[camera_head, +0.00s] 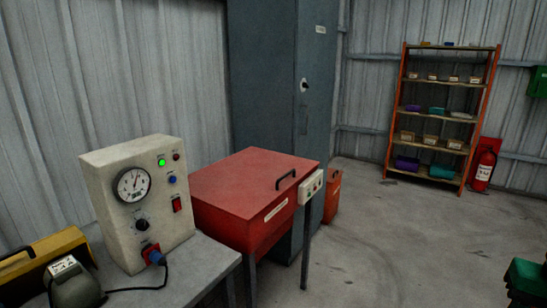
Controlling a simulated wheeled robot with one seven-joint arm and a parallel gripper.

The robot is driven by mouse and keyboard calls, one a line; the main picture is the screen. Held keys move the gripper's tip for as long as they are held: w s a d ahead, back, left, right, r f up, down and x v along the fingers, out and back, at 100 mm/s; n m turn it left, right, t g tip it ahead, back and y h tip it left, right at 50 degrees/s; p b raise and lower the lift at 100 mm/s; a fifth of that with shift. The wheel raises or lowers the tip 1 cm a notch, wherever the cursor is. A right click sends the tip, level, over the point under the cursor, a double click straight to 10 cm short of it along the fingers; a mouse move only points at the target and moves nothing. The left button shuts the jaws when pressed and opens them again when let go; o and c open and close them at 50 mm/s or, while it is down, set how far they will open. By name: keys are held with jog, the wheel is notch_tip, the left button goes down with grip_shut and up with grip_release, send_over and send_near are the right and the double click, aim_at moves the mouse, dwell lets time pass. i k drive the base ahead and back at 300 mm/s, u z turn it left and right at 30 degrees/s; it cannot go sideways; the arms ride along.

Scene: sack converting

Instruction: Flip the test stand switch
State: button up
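The test stand (140,205) is a cream box standing on a grey table at the left. Its front has a round dial gauge (132,185), a lit green lamp (162,162), a small dark red lamp or button, a blue button and a black knob (142,224). A red rocker switch (177,204) sits at the right of its front; its position is too small to tell. A blue plug with a black cable is in a red socket low on the front. My gripper is not in view.
A grey table (205,262) carries the stand, a yellow-and-black case (45,262) and a grey-green device (72,285). A red lidded box on legs (245,190) stands close to the right. A tall grey cabinet (265,80) stands behind. Open floor (400,240) lies right.

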aim_at(177, 203)
jog(key=u, duration=1.3)
